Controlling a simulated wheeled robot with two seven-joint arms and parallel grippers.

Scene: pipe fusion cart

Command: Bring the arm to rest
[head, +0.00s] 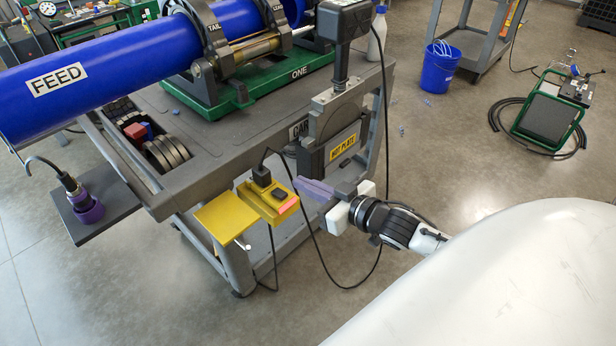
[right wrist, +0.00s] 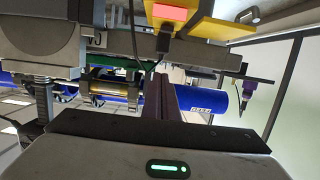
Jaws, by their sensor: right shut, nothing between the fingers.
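My right gripper (head: 318,189) is in front of the cart's near right corner in the head view, its purple-grey fingers shut together with nothing between them. It is just right of the yellow switch box (head: 268,201) and below the hot plate (head: 342,146) in the picture; I see no clear contact. In the right wrist view the shut fingers (right wrist: 163,97) point toward the cart. The left gripper is not in view.
The grey cart (head: 225,150) carries the blue FEED pipe (head: 120,70) in a green-based clamp machine. A black cable hangs from the yellow box near my right gripper. A blue bucket (head: 440,68) and a green-framed unit (head: 548,118) stand on the floor. Open floor lies right of the cart.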

